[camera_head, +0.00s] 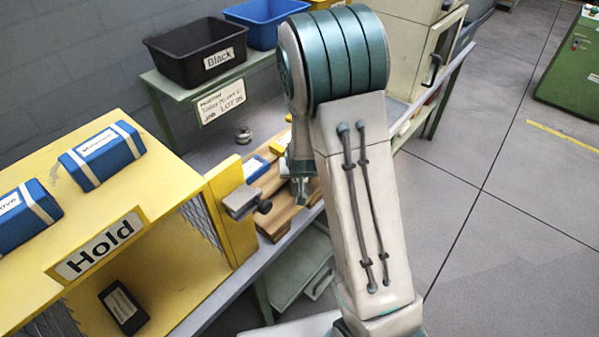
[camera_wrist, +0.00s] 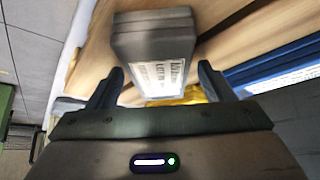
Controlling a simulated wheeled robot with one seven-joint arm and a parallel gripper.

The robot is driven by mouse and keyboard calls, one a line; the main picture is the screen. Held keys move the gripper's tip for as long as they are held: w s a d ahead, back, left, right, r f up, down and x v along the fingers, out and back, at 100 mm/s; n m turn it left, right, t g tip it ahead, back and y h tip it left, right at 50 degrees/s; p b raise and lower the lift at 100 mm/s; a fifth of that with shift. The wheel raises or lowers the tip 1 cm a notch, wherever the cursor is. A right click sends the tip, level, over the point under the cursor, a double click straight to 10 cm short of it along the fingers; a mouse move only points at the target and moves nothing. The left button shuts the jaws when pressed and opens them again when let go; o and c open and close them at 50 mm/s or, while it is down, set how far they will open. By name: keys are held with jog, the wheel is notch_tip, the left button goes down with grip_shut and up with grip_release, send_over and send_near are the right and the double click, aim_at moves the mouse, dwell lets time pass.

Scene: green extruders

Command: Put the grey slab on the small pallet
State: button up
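The grey slab (camera_wrist: 152,38), with a white printed label, shows in the wrist view just beyond and between my fingertips. My gripper (camera_wrist: 161,78) is open, with a visible gap between each finger and the slab. Wooden boards (camera_wrist: 100,45) lie behind the slab; I cannot tell whether it rests on them. In the head view my gripper (camera_head: 300,190) points down over a wooden pallet (camera_head: 270,224) on the bench. My arm hides part of this pallet, and I cannot make out the slab there.
A blue box (camera_head: 256,168) lies on the pallet. The yellow Hold cage (camera_head: 150,200) stands close on the left, with blue boxes on top and a dark labelled box (camera_head: 123,306) inside. A black bin (camera_head: 197,52) stands on the shelf behind.

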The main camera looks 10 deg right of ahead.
jog(key=shift+r+p, duration=0.25)
jog(key=shift+p, duration=0.05)
jog(key=s+r+n+g+y+p, duration=0.1)
jog(key=s+r+g+p, duration=0.1)
jog(key=s+r, duration=2.3)
jog(key=shift+s+r+n+g+p, duration=0.15)
jog(key=shift+s+n+g+p, duration=0.25)
jog(key=shift+p, duration=0.5)
jog(key=shift+a, duration=0.1)
